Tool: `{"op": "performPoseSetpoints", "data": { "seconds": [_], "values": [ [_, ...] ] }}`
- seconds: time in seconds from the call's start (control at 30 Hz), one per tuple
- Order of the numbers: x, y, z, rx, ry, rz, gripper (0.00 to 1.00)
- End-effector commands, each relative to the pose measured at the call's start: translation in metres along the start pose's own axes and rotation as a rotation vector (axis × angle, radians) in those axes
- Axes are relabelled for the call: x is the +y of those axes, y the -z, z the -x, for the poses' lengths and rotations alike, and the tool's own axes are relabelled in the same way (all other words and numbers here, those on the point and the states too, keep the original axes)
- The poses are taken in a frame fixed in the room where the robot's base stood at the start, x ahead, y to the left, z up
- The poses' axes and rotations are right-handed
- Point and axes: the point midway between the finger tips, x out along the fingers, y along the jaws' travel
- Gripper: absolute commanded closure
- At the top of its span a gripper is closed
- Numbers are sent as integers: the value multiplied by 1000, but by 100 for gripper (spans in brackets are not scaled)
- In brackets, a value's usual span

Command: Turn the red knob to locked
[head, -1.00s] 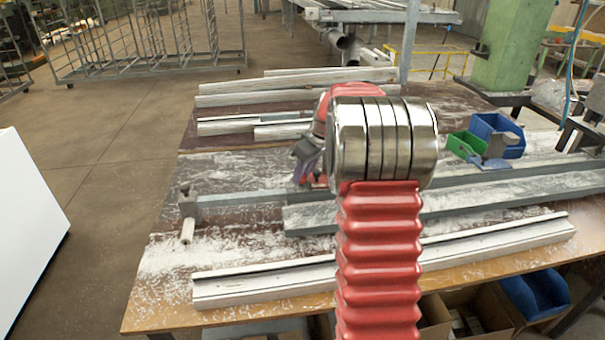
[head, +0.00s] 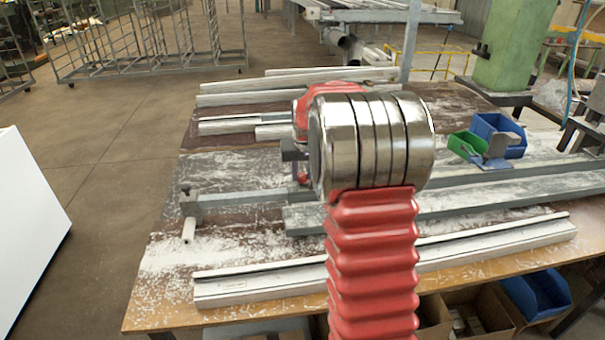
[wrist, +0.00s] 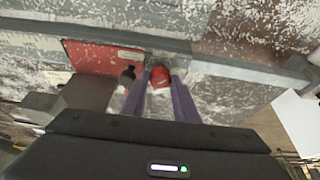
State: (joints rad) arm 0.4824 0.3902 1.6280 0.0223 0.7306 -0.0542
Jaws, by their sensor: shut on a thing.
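The red knob (wrist: 160,74) shows in the wrist view between the tips of my two purple fingers. My gripper (wrist: 160,83) is shut on it. A red plate (wrist: 98,57) with a small pale label lies just left of the knob, and a small dark part (wrist: 127,76) sits between them. I cannot read any locked or unlocked mark.
A grey clamp bar (head: 240,198) crosses the bench (head: 165,250), which is strewn with white shavings. A white profile (head: 260,284) lies along the front edge. Blue (head: 510,124) and green (head: 463,147) bins stand at the right. More profiles lie at the back.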

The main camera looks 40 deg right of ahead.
Motion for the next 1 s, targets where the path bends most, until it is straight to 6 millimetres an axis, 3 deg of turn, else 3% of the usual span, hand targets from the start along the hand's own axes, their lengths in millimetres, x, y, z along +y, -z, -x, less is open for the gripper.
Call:
{"op": "performPoseSetpoints", "data": {
  "seconds": [1.0],
  "values": [
    [-6,2,-1,0,-254,-615,95]
  ]
}}
